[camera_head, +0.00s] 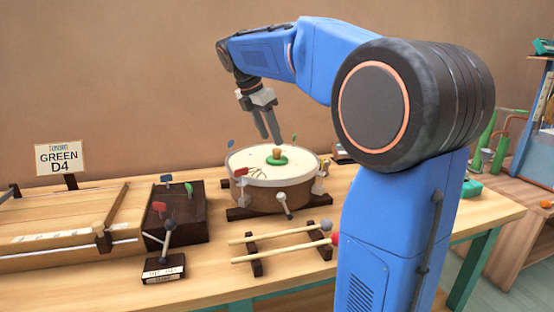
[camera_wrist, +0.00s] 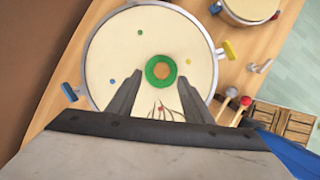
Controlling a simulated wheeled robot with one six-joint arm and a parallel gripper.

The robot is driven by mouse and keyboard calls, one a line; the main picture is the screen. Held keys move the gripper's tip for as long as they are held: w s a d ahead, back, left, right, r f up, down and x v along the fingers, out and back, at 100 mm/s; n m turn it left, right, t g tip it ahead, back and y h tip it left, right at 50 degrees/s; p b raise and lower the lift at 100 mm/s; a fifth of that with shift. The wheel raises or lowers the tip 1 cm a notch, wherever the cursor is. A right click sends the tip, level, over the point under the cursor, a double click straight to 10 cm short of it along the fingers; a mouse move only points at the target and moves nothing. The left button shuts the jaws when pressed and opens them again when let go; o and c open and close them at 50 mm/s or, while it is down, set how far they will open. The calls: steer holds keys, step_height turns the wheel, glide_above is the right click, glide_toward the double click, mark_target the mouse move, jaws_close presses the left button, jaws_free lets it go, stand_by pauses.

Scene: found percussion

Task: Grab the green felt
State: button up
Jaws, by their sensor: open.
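The green felt (camera_head: 287,160) is a small round piece lying on the pale head of a drum (camera_head: 250,178), with a tan knob (camera_head: 277,153) at its centre. In the wrist view the felt shows as a green ring (camera_wrist: 150,73) around the tan knob (camera_wrist: 161,70), near the middle of the drum head (camera_wrist: 110,60). My gripper (camera_head: 269,139) is open and empty, pointing down just above the drum and the felt. In the wrist view the two fingers of my gripper (camera_wrist: 162,80) stand apart, with the felt between and beyond their tips.
Two mallets (camera_head: 285,235) lie on a dark rack in front of the drum. A dark box (camera_head: 190,228) and a wooden zither-like box (camera_head: 60,235) stand to the left, with a sign reading "GREEN D4" (camera_head: 59,158). Coloured pegs surround the drum rim.

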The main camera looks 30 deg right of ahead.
mark_target(276, 150)
steer(key=shift+x, duration=2.8)
steer(key=shift+s, duration=0.2)
steer(key=shift+c, duration=0.3)
steer(key=c, duration=1.1)
